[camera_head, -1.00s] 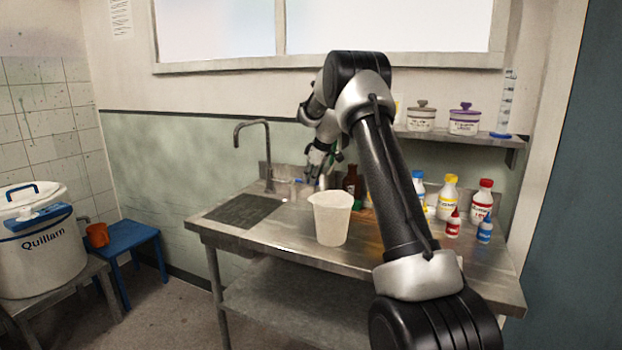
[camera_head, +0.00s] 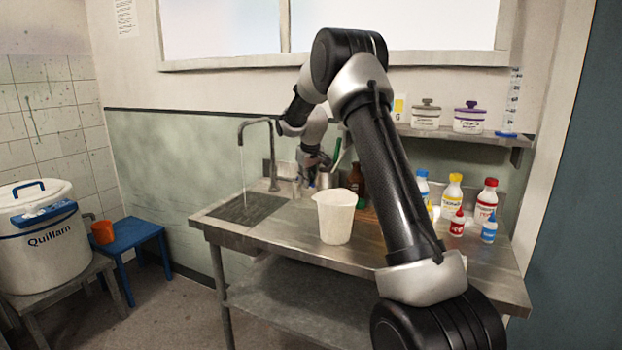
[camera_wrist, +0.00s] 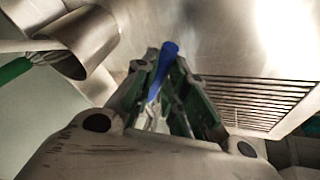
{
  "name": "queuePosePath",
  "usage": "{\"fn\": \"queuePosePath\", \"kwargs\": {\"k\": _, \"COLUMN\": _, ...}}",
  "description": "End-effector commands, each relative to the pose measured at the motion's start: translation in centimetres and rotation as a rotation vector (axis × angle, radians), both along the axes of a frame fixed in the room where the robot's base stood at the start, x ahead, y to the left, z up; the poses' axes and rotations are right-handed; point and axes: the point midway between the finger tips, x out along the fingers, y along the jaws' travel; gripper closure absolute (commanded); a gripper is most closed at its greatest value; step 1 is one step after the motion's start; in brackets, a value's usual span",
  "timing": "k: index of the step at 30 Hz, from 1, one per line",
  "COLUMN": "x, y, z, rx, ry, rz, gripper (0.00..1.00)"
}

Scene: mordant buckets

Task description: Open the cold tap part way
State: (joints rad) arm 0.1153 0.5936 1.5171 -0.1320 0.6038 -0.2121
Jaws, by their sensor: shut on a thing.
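The cold tap's blue lever (camera_wrist: 170,48) is between the two fingers of my gripper (camera_wrist: 165,78) in the wrist view. My gripper is shut on the lever. In the head view my gripper (camera_head: 311,172) is behind the white jug, right of the tap spout (camera_head: 257,123), and the lever is hard to make out there. A thin stream of water (camera_head: 242,168) runs from the spout into the sink (camera_head: 248,210). The lower part of the tap handle is partly hidden by the fingers.
A white jug (camera_head: 335,218) stands on the steel bench in front of my gripper. A metal pot (camera_wrist: 85,38) with a green-handled tool (camera_wrist: 14,70) is close by. A brown bottle (camera_head: 357,184) and several dye bottles stand to the right.

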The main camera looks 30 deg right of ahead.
Motion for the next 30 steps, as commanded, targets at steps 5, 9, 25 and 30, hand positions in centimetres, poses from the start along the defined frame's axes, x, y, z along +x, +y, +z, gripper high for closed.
{"fn": "queuePosePath", "kwargs": {"k": 5, "x": 0.0, "y": 0.8, "z": 0.0, "rx": -0.001, "ry": 0.001, "rz": -0.093, "gripper": 1.0}}
{"fn": "queuePosePath", "kwargs": {"k": 9, "x": 0.0, "y": 1.2, "z": 0.0, "rx": 0.0, "ry": -0.001, "rz": -0.146, "gripper": 1.0}}
{"fn": "queuePosePath", "kwargs": {"k": 25, "x": 0.0, "y": 1.4, "z": 0.1, "rx": 0.001, "ry": -0.001, "rz": -0.186, "gripper": 1.0}}
{"fn": "queuePosePath", "kwargs": {"k": 30, "x": 0.0, "y": 1.4, "z": 0.1, "rx": 0.001, "ry": -0.001, "rz": -0.186, "gripper": 0.66}}
